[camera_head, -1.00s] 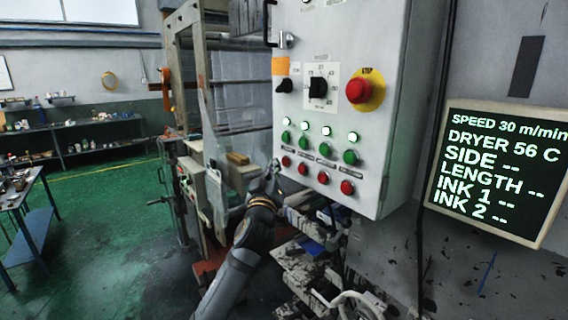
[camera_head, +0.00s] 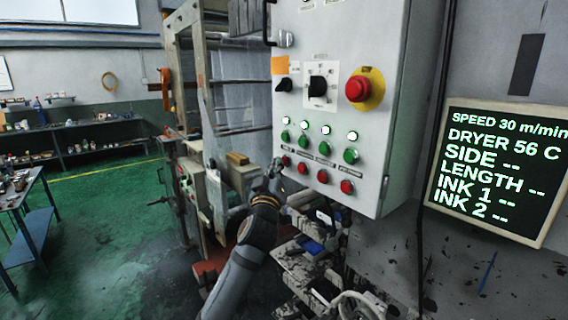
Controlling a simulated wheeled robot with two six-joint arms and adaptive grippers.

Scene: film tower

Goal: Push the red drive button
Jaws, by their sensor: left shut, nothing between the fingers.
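A light grey control cabinet (camera_head: 395,130) fills the upper middle of the head view. Its lower front carries a row of small red buttons, among them the leftmost red button (camera_head: 286,160), a second (camera_head: 302,167), a third (camera_head: 322,176) and the rightmost (camera_head: 346,187). Green buttons (camera_head: 303,142) and lit white lamps (camera_head: 325,130) sit above them. A large red mushroom button (camera_head: 356,89) on a yellow plate is higher up. I cannot read which label says drive. My left gripper (camera_head: 277,166) is shut and empty, close to the leftmost red button; contact cannot be told.
Black rotary switches (camera_head: 318,87) sit on the cabinet's upper front. A screen (camera_head: 497,172) at right reads SPEED 30 m/min and DRYER 56 C. Machine parts (camera_head: 310,262) lie below the cabinet. A workbench (camera_head: 22,190) stands at far left, with open green floor between.

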